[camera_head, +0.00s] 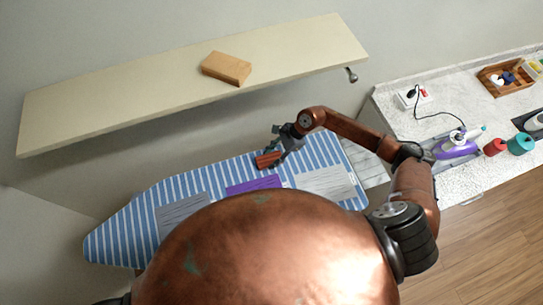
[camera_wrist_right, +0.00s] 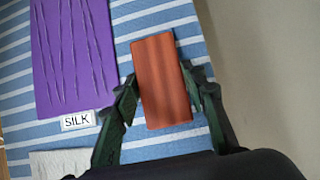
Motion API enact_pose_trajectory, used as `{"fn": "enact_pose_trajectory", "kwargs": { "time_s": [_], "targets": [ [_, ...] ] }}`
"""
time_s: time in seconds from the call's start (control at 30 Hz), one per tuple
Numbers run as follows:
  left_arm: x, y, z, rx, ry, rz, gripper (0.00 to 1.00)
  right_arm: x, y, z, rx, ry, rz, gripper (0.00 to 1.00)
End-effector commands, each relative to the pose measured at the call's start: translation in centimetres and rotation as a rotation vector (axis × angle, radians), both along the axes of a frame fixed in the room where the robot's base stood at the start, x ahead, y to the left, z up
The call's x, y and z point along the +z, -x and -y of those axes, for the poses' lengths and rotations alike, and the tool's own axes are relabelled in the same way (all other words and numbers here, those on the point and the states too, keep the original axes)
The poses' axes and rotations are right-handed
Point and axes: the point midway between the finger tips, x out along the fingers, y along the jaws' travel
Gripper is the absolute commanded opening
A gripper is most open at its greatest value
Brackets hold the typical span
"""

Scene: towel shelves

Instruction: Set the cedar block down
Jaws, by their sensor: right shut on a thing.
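The reddish-brown cedar block (camera_head: 267,160) is at the back edge of the blue-and-white striped ironing board (camera_head: 130,228). My right gripper (camera_head: 278,153) is shut on it. In the right wrist view the cedar block (camera_wrist_right: 162,80) sits between the two dark fingers of my right gripper (camera_wrist_right: 164,88), over the stripes. I cannot tell whether the block touches the board or hangs just above it. My left gripper is not in view.
A purple cloth (camera_wrist_right: 70,50) labelled SILK lies beside the block. Grey (camera_head: 183,213) and white (camera_head: 325,183) cloths flank it on the board. A cream shelf (camera_head: 120,105) above holds a tan block (camera_head: 227,68). The right counter (camera_head: 440,115) holds a purple iron (camera_head: 455,148) and spools.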

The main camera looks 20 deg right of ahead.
Motion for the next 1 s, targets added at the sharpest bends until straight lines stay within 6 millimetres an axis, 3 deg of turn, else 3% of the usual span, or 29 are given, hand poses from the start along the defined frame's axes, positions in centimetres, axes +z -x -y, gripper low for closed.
{"fn": "enact_pose_trajectory", "kwargs": {
  "time_s": [0.27,0.3,0.53,0.83,1.0],
  "targets": [
    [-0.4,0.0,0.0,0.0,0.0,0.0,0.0,-0.3,0.0,0.0,0.001,0.0,0.001,0.14],
    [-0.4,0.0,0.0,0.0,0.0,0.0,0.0,-0.3,0.0,0.0,0.0,0.0,0.0,0.4],
    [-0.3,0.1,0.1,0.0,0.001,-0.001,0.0,-0.2,0.0,0.0,0.0,0.0,0.0,0.56],
    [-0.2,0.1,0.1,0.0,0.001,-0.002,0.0,-0.1,0.0,0.0,0.001,0.0,0.001,0.57],
    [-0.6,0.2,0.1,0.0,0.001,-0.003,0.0,1.1,-0.1,0.8,0.001,0.002,0.003,0.57]
  ]
}}
